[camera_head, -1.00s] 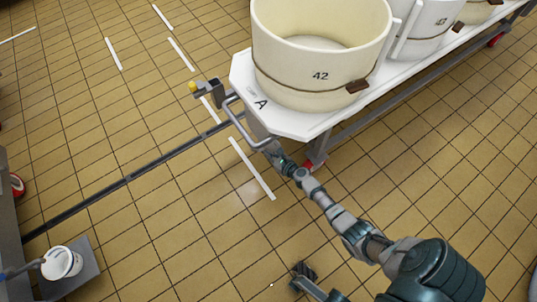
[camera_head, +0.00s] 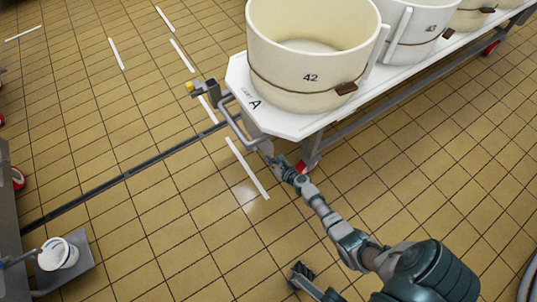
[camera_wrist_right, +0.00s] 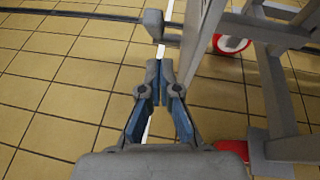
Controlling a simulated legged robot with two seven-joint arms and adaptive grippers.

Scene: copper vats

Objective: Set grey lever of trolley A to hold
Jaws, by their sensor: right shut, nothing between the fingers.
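Trolley A (camera_head: 240,82) has a white top marked "A", with cream tub 42 (camera_head: 310,60) on it. A grey bent handle (camera_head: 228,118) sticks out at its near end. My right gripper (camera_head: 270,158) is below the trolley's front corner, by the handle's lower end. In the right wrist view my right gripper (camera_wrist_right: 159,75) is shut and empty. Just beyond its tips a grey rounded piece (camera_wrist_right: 153,22) stands beside the trolley frame; it looks like the grey lever, apart from the tips in the picture. I cannot read its setting.
A red-and-white wheel (camera_wrist_right: 231,44) and grey frame legs (camera_wrist_right: 272,90) are close to the right of my right gripper. A dark floor rail (camera_head: 125,175) runs left; open tiles lie around.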

